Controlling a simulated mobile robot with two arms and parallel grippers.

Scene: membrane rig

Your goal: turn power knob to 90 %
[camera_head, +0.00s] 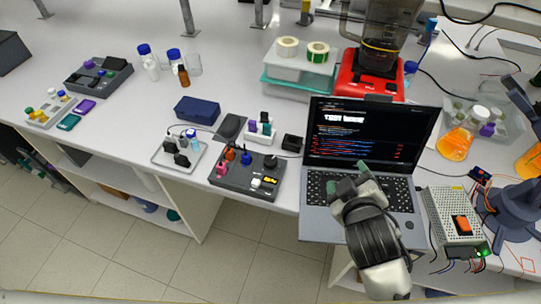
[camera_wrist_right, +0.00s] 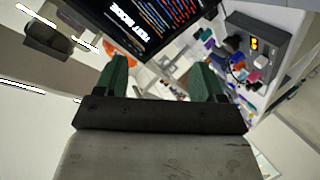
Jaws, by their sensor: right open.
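A dark control box (camera_head: 228,181) with several coloured knobs and a small lit yellow display (camera_head: 270,180) sits at the bench's front edge, left of the laptop. I cannot tell which knob is the power knob; the labels are too small to read. The box also shows at the upper right of the right wrist view (camera_wrist_right: 278,42). My right gripper (camera_head: 350,183) is above the laptop keyboard, to the right of the box and apart from it. Its two green fingers (camera_wrist_right: 158,78) stand apart with nothing between them. My left gripper is in neither view.
An open laptop (camera_head: 322,226) lies under my right arm. A metal power supply (camera_head: 449,216) with an orange switch stands to its right. A pale tray (camera_head: 196,158) and a small black block (camera_head: 292,143) are near the box. The floor in front is clear.

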